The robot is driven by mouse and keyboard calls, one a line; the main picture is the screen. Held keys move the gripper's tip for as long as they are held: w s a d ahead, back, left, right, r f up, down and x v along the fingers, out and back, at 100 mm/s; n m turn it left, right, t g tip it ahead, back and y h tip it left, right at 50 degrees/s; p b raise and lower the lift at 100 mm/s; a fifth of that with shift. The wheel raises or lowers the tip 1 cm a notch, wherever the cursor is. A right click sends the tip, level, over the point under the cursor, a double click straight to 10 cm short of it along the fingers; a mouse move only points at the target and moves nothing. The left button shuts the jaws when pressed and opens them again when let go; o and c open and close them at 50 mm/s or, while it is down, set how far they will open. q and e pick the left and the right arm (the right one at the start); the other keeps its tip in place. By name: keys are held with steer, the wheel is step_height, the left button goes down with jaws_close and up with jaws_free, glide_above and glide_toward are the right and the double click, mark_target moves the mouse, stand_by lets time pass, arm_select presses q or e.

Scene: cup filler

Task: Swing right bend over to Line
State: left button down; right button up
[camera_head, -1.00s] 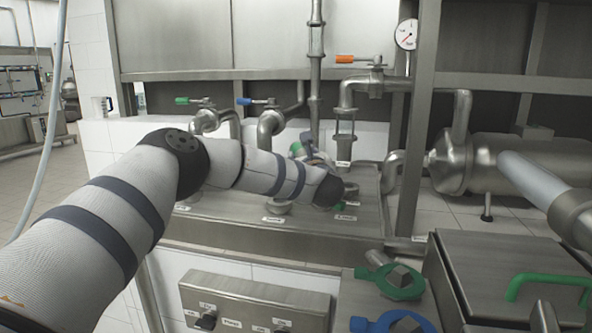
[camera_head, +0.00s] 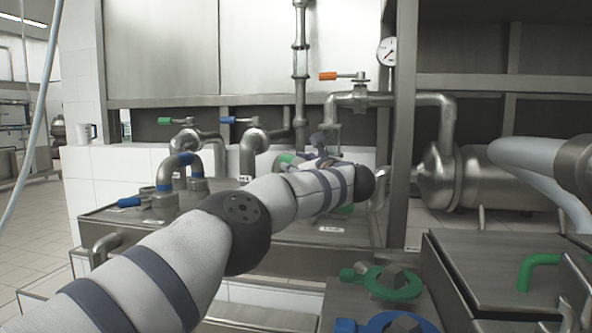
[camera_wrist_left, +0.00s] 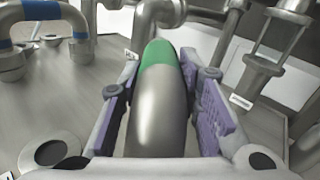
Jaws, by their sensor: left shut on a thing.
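The right bend, a steel pipe with a green band, lies between my left gripper's purple-lined fingers; its steel part (camera_wrist_left: 160,115) fills the middle of the left wrist view. In the head view a bit of its green band (camera_head: 286,160) shows beside my left gripper (camera_head: 318,150), which is shut on it. My forearm hides most of the bend's lower end, so I cannot tell which port it meets. Another bend with blue bands (camera_head: 180,163) stands on the steel deck at the left, and also shows in the left wrist view (camera_wrist_left: 45,12).
Fixed upright pipes (camera_head: 300,60) and a steel post (camera_head: 403,120) stand close around the gripper. Round ports (camera_wrist_left: 50,150) open in the deck. Green-handled (camera_head: 185,121), blue-handled (camera_head: 238,120) and orange-handled (camera_head: 340,76) valves stand behind. A steel tank (camera_head: 500,180) is at the right.

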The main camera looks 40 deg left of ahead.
arm_select(q)
steer(key=c, duration=1.2)
jaws_free()
steer(key=shift+f, duration=0.1)
steer(key=v, duration=1.2)
